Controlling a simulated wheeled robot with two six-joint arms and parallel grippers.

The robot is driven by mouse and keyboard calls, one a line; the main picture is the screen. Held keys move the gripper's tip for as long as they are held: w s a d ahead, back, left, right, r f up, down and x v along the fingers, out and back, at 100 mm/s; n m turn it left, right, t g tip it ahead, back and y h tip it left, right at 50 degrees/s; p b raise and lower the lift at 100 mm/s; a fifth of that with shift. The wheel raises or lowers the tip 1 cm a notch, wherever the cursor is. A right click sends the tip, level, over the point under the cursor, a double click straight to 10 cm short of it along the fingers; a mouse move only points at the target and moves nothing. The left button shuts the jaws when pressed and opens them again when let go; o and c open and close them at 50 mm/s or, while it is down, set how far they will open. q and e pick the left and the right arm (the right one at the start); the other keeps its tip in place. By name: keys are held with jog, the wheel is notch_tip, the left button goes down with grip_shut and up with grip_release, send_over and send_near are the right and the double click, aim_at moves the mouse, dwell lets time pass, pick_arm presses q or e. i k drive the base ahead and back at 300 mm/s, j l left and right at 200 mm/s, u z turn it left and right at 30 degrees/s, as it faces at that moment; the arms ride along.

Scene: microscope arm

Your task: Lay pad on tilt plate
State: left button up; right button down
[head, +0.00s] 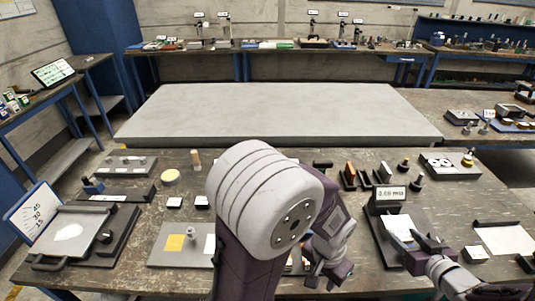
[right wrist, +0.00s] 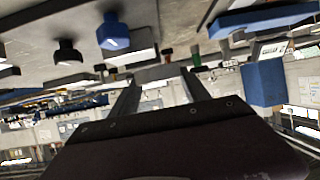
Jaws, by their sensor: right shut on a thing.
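The tilt plate (head: 92,222) lies at the front left, with a whitish patch on its top and an angle scale (head: 35,212) beside it. A thin whitish pad (head: 398,226) is at the tips of my right gripper (head: 416,238), over the gauge that reads 0.00 mm. My right gripper is shut on it. In the right wrist view the fingers (right wrist: 162,85) stand a little apart, and the pad is hard to make out. My left gripper (head: 325,277) is at the front middle, its fingers apart and nothing seen between them. My left arm hides part of the table.
The gauge display (head: 389,193) stands upright behind the pad. A white sheet on a tray (head: 505,239) lies at right. A bare grey table (head: 270,105) is behind.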

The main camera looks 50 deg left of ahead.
aim_at(78, 220)
jog(key=k+j, duration=0.3)
jog(key=k+j+u, duration=0.1)
jog(key=k+j, duration=0.55)
jog(key=j, duration=0.2)
jog(key=k+j+u, duration=0.1)
jog(key=k+j, duration=0.5)
jog(key=j, duration=0.2)
jog(key=k+j+u, duration=0.1)
jog(key=k+j, duration=0.2)
jog(key=j, duration=0.15)
jog(key=k+j, duration=0.25)
jog(key=j, duration=0.15)
jog(key=k+j+u, duration=0.15)
jog(key=k+j, duration=0.15)
jog(key=j, duration=0.15)
